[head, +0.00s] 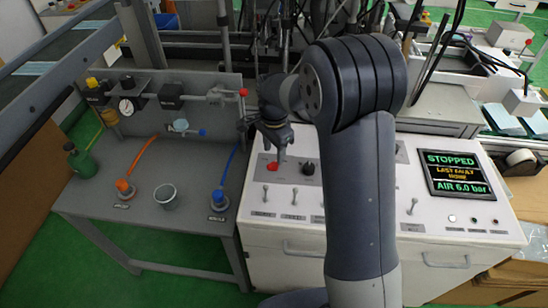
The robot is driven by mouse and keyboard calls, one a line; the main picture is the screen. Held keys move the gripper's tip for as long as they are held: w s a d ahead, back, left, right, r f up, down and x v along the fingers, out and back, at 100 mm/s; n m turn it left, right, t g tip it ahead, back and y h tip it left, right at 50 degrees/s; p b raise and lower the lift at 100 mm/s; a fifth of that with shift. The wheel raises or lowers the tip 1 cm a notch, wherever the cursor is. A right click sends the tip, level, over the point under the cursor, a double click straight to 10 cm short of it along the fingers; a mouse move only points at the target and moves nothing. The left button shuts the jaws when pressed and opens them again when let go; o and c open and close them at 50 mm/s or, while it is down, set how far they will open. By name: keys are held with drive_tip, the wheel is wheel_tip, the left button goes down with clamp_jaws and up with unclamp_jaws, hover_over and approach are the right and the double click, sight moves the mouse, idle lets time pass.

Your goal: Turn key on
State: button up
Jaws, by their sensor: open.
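The white control console (285,238) stands in front of me, with switches on its sloped top. My gripper (277,153) points down over the upper left of this panel, close to a red control (272,166). It holds nothing that I can see. A dark round knob or switch (308,168) is just to the right of the gripper; whether it carries the key is too small to tell. My arm covers the middle of the panel. The screen (458,175) at the right reads STOPPED, LAST FAULT NONE, AIR 6.0 bar.
Several toggle levers line the panel's front, one of them at the right (412,206). A grey side table (120,235) at the left holds a grey cup (166,196), a green bottle (80,160), and orange and blue hoses. Machinery stands close behind the console.

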sight(274, 162)
wheel_tip(274, 162, up, 6)
drive_tip(key=shift+r, duration=0.25)
drive_tip(key=shift+f, duration=0.15)
wheel_tip(274, 162, down, 11)
drive_tip(key=shift+r, duration=0.2)
idle(0.4)
idle(0.4)
